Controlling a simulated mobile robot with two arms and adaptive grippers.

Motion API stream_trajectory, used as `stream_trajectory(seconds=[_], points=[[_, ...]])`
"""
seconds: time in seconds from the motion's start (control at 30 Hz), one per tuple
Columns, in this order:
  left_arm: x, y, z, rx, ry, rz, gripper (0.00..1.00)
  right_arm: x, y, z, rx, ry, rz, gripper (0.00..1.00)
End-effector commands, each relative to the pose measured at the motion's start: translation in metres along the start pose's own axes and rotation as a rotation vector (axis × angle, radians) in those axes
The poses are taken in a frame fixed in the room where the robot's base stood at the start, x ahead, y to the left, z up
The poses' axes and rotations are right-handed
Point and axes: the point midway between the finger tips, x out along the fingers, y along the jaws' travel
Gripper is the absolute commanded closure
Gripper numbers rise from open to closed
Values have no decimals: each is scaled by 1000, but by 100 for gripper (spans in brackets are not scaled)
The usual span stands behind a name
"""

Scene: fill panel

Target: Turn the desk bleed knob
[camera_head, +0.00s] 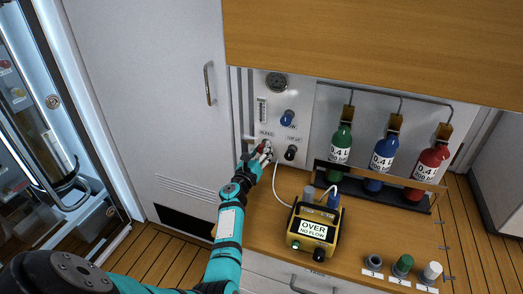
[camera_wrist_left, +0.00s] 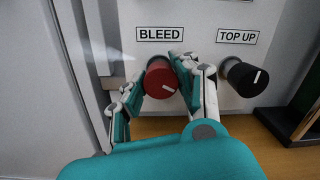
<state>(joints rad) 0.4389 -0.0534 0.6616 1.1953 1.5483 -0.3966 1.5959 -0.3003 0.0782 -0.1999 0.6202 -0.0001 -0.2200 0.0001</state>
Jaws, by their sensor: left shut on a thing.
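The bleed knob is a red round knob with a white pointer line, under the BLEED label. The pointer line tilts towards the lower right. My right gripper is in neither view.
The black TOP UP knob (camera_wrist_left: 247,78) is close to the right of my fingers. A blue knob (camera_head: 288,117) is above it. A yellow meter (camera_head: 314,229) reading OVER, NO FLOW stands on the desk. Green (camera_head: 341,145), blue (camera_head: 382,158) and red (camera_head: 430,165) bottles stand in a rack.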

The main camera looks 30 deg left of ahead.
Motion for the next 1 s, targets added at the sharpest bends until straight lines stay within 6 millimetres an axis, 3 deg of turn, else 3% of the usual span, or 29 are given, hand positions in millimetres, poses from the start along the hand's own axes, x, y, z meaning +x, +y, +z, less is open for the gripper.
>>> stream_trajectory(seconds=[0.43, 0.47, 0.63, 1.0], points=[[-2, -2, -6, -14, 10, -3, 100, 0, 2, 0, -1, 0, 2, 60], [-2, -2, -6, -14, 10, -3, 69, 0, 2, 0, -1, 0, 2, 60], [-1, -1, -4, -12, 6, -2, 47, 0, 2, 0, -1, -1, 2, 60], [-6, 0, -2, -10, 3, 0, 46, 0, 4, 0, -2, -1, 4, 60]])
